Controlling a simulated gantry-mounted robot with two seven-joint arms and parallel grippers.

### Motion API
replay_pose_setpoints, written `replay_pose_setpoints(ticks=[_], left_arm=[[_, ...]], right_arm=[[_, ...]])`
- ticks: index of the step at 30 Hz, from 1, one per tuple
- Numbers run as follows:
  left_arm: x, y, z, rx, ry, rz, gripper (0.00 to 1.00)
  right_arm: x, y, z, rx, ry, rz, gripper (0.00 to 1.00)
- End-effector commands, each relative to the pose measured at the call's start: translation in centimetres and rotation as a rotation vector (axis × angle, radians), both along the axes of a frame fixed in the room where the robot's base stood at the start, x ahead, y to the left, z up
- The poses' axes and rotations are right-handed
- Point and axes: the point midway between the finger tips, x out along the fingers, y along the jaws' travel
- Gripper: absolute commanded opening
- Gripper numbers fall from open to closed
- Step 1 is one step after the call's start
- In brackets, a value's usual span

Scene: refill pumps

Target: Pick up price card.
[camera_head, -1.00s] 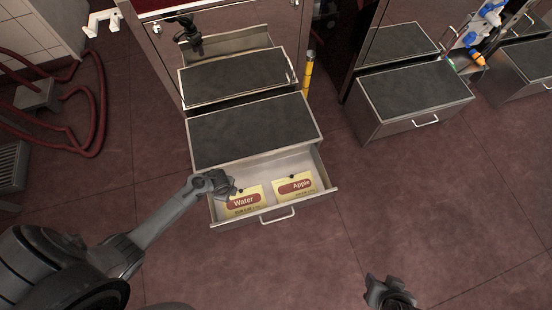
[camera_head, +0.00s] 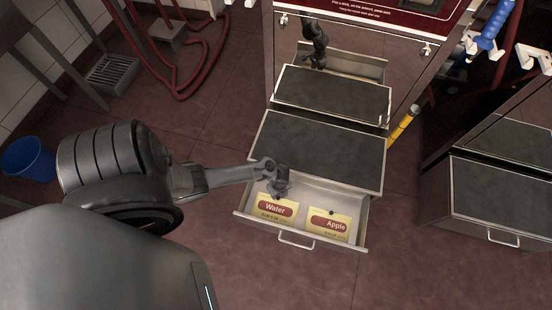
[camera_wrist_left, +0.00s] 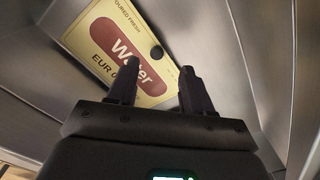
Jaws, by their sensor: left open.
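Two price cards lie in the open drawer (camera_head: 240,222). The Water card (camera_head: 275,208) is yellow with a red label and lies on the left. The Apple card (camera_head: 330,223) looks alike and lies on the right. My left gripper (camera_head: 280,190) is over the drawer, at the upper edge of the Water card. In the left wrist view the left gripper (camera_wrist_left: 157,82) is open, its two fingers apart and pointing at the Water card (camera_wrist_left: 125,50). A small dark round spot shows at that card's edge, near the right finger. My right gripper is not in view.
The grey-topped step (camera_head: 320,150) rises just behind the drawer. The drawer handle (camera_head: 296,240) sticks out in front. A yellow post (camera_head: 403,127) stands at right, and another grey-topped unit (camera_head: 505,195) is farther right. The floor before the drawer is clear.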

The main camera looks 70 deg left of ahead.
Motion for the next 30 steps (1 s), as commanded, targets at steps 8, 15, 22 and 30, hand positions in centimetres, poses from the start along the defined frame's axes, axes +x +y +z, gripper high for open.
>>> replay_pose_setpoints(ticks=[8, 15, 22, 30], left_arm=[[-0.1, -0.1, -2.0, -0.001, 0.001, 0.001, 0.50], [-0.1, -0.1, -4.7, 0.000, 0.000, 0.001, 0.50], [-0.1, -0.1, -5.2, 0.001, 0.000, -0.001, 0.50], [-0.1, -0.1, -5.1, 0.001, 0.000, -0.001, 0.30]], right_arm=[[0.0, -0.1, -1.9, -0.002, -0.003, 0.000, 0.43], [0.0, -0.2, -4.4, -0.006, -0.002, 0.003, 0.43], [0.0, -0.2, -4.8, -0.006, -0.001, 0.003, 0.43], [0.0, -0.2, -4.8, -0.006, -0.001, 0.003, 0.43]])
